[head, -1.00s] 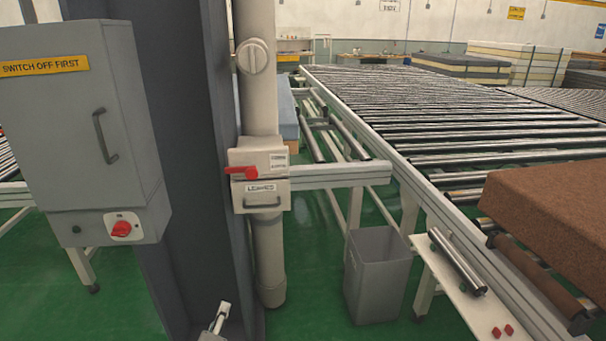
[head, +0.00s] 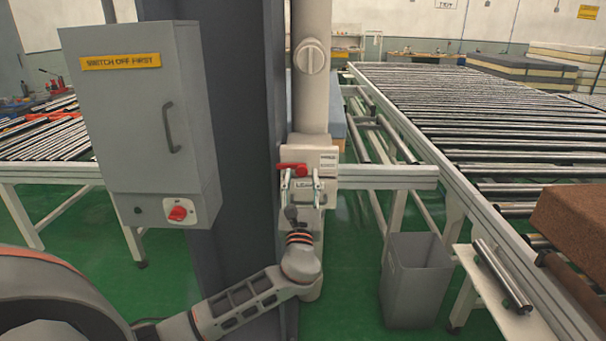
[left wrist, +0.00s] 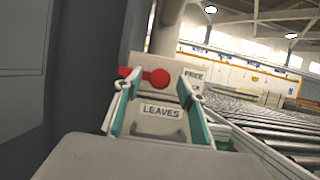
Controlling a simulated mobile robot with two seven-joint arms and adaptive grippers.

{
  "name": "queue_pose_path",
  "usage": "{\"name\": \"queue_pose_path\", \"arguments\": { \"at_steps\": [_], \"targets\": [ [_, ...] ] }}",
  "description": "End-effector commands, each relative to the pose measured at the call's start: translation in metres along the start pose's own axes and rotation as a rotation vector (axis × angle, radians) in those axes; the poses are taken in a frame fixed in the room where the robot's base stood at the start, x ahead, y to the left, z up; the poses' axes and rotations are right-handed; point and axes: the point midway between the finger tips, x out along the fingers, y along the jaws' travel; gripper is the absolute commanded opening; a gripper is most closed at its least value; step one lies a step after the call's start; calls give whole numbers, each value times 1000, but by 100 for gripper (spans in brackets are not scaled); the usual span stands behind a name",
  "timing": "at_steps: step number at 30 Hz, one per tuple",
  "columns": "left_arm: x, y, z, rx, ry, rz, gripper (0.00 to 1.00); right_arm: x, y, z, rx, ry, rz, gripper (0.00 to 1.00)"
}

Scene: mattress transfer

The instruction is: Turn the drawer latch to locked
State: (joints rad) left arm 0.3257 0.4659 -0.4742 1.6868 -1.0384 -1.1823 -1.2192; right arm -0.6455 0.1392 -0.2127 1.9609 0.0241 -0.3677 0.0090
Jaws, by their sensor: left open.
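The drawer latch is a red lever (head: 294,169) on a small beige box (head: 323,158) fixed to the pale post. In the left wrist view the latch (left wrist: 150,76) lies nearly level, its arm pointing left from a round hub. Labels beside it read FREE (left wrist: 194,74) above one partly hidden. Below is the drawer front marked LEAVES (left wrist: 160,111). My right gripper is out of view.
A grey cabinet (head: 135,120) with a red switch (head: 178,213) hangs left of the dark column (head: 245,110). A rail (head: 390,171) runs right from the box to the roller conveyor (head: 470,120). A grey bin (head: 416,285) stands below right.

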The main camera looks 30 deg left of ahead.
Motion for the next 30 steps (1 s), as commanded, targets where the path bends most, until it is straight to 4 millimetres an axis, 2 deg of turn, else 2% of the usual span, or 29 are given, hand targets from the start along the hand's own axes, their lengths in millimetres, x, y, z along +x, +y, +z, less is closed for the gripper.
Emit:
{"name": "queue_pose_path", "arguments": {
  "at_steps": [5, 14, 19, 30],
  "targets": [
    [15, 0, 0, 0, 0, 0, 40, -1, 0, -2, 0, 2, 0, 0],
    [17, 0, -1, -1, 2, 0, 40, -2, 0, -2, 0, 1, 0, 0],
    [17, 0, -1, -1, 2, 0, 0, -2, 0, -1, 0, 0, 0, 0],
    [19, 5, -2, -14, 2, 6, 0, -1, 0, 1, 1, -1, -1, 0]
  ]
}}
